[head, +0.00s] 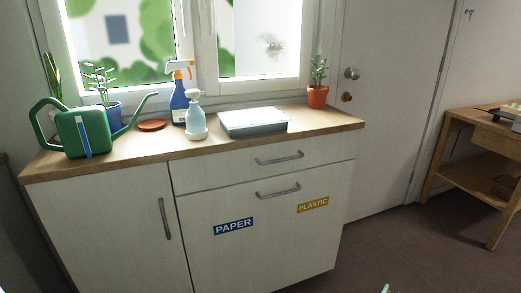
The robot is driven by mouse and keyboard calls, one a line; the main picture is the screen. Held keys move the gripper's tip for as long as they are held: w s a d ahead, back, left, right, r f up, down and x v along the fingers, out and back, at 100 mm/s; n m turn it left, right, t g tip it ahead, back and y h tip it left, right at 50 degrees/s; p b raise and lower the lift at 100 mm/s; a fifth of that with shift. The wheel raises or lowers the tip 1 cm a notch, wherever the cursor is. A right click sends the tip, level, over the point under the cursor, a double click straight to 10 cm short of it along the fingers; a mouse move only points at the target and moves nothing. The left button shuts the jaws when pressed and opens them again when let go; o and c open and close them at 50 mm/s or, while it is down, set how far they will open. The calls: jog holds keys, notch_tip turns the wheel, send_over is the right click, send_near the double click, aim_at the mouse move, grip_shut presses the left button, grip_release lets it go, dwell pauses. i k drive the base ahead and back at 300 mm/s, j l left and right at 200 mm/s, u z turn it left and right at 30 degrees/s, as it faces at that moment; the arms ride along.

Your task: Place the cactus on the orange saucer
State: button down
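The orange saucer (151,125) lies flat and empty on the wooden counter, right of the green watering can (84,133). Three potted plants show, and I cannot tell surely which is the cactus. A branching plant in a blue pot (113,112) stands behind the can. A tall, narrow plant (52,76) is at the far left, its base hidden by the can. A green plant in a terracotta pot (318,97) stands at the counter's right end. My gripper is not clearly visible. A tiny pale green tip (385,289) shows at the bottom edge, too cut off to identify.
A blue spray bottle (179,108) stands right of the saucer. A grey box (254,123) lies farther right. A wooden table (480,133) stands at the right; floor before it is clear.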

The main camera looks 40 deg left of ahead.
aim_at(153, 124)
jog(key=u, duration=2.1)
